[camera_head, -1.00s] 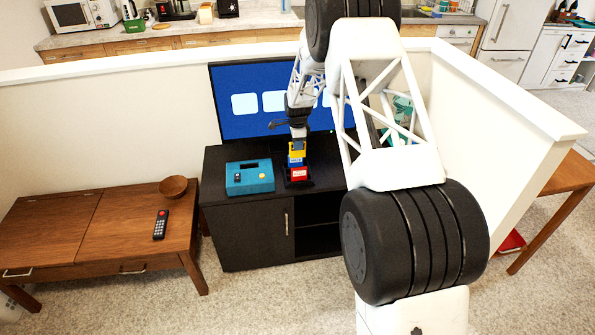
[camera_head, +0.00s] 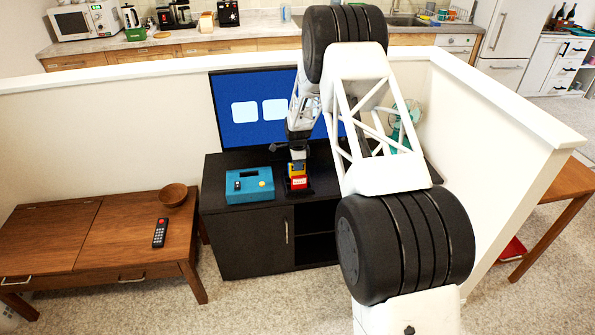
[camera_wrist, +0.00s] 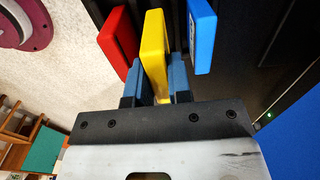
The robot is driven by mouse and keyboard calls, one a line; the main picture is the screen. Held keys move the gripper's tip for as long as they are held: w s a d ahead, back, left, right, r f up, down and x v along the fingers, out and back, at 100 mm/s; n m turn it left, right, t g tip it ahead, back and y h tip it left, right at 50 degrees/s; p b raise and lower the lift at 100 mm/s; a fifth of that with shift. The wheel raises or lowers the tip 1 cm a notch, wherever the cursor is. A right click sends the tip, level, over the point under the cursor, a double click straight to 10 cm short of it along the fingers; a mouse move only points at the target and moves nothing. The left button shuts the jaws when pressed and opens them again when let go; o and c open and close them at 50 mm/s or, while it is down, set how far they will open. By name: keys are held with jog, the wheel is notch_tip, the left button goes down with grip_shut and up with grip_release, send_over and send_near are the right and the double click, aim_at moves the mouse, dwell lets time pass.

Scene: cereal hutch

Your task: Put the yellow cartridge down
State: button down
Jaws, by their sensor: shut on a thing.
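My gripper (camera_wrist: 153,80) is shut on the yellow cartridge (camera_wrist: 154,45), with a blue finger pad on each side. In the wrist view the red cartridge (camera_wrist: 115,40) is to its left and the blue cartridge (camera_wrist: 201,35) to its right, both apart from it. In the head view the yellow cartridge (camera_head: 298,166) is just behind and above the red cartridge (camera_head: 298,183), on the black cabinet. The blue cartridge is not clearly visible there. I cannot tell whether the yellow one rests on anything.
A teal console (camera_head: 249,187) sits to the left on the black cabinet (camera_head: 250,240). A television (camera_head: 240,130) stands close behind. A wooden table (camera_head: 100,235) at left holds a bowl (camera_head: 173,194) and a remote (camera_head: 160,232). A low white wall (camera_head: 110,140) runs behind.

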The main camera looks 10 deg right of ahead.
jog(key=shift+f, duration=1.6)
jog(key=shift+f, duration=0.1)
jog(key=c, duration=1.1)
grip_release()
jog(key=shift+o, duration=0.2)
jog(key=shift+r, duration=6.1)
